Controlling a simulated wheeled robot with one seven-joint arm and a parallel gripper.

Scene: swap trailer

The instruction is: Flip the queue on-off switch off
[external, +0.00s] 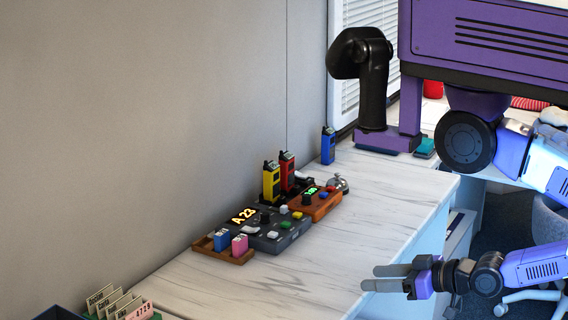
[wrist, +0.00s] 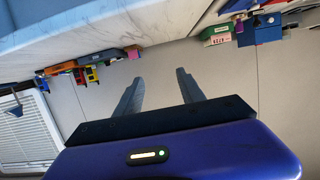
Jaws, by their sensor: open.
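A dark grey console (external: 285,237) with a lit "A 23" display (external: 243,216), a black knob and several coloured buttons sits on the marble counter. It looks like the queue unit. Its on-off switch is too small to tell apart here. An orange console (external: 318,206) with a green display stands just behind it. My gripper (external: 370,277) is open and empty, at the counter's front edge, right of and apart from the dark console. In the wrist view my gripper (wrist: 160,78) has its fingers spread with nothing between them; the consoles show small at the upper left.
Yellow (external: 271,182), red (external: 287,172) and blue (external: 328,146) radios stand behind the consoles. A bell (external: 339,184) is beside the orange one. A wooden tray (external: 224,252) holds blue and pink blocks. A card rack (external: 118,305) is at the lower left. The counter's front strip is clear.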

